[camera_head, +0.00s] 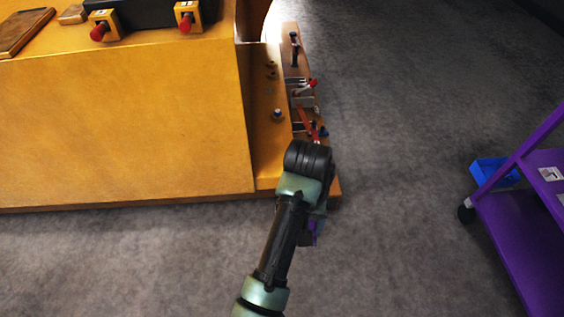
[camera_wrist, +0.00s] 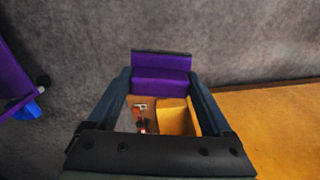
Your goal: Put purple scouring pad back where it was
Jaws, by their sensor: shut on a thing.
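The purple scouring pad (camera_wrist: 161,83) shows in the wrist view, held between the two fingers of my gripper (camera_wrist: 160,76). It is a purple block with a dark strip along its far edge. My gripper is shut on it, with a finger against each side. In the head view a small bit of purple (camera_head: 314,230) shows beside my wrist, which looks like the same pad; my arm hides most of it and the gripper. The pad is held above the floor, near the front right corner of the orange bench (camera_head: 120,125).
A narrow side ledge (camera_head: 267,150) of the bench carries several tools and fittings. A purple cart (camera_head: 525,235) with a blue bin (camera_head: 495,172) stands at the right. Grey carpet lies free between them. Red-knobbed fixtures (camera_head: 103,27) sit on the bench top.

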